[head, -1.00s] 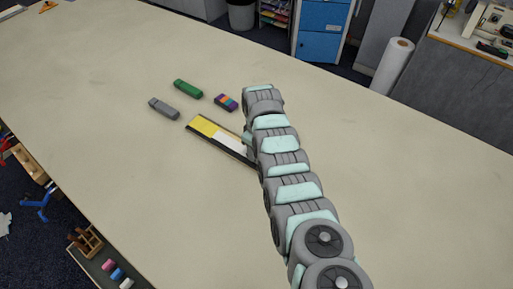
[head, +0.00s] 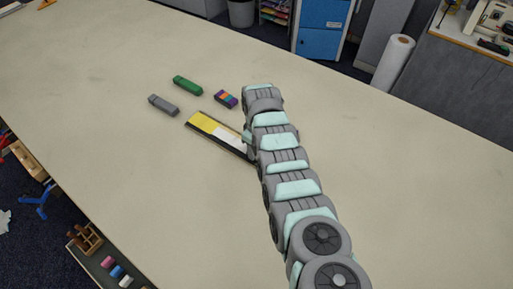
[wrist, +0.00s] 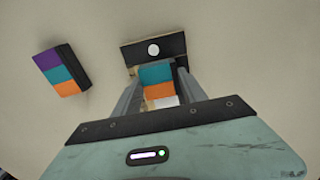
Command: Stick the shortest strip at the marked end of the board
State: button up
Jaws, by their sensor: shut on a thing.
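The board (head: 208,124), with yellow and white areas and a dark edge, lies on the table in the head view; my arm hides its right end. In the wrist view a dark board end (wrist: 178,47) with a white dot shows just beyond my fingers. My gripper (wrist: 157,84) is shut on a short strip with teal and orange parts (wrist: 157,76), over or on the board; contact cannot be told. A purple, teal and orange strip (wrist: 62,70) lies apart to the left, also seen in the head view (head: 226,99). A green strip (head: 188,86) and a grey strip (head: 163,105) lie beyond the board.
The cloth table (head: 390,165) is clear around the board and strips. A tray with coloured pieces (head: 115,270) is at the near left edge. A paper roll (head: 392,63) and blue cabinet (head: 320,45) stand beyond the far edge.

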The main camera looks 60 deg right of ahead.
jog(key=o, duration=1.4)
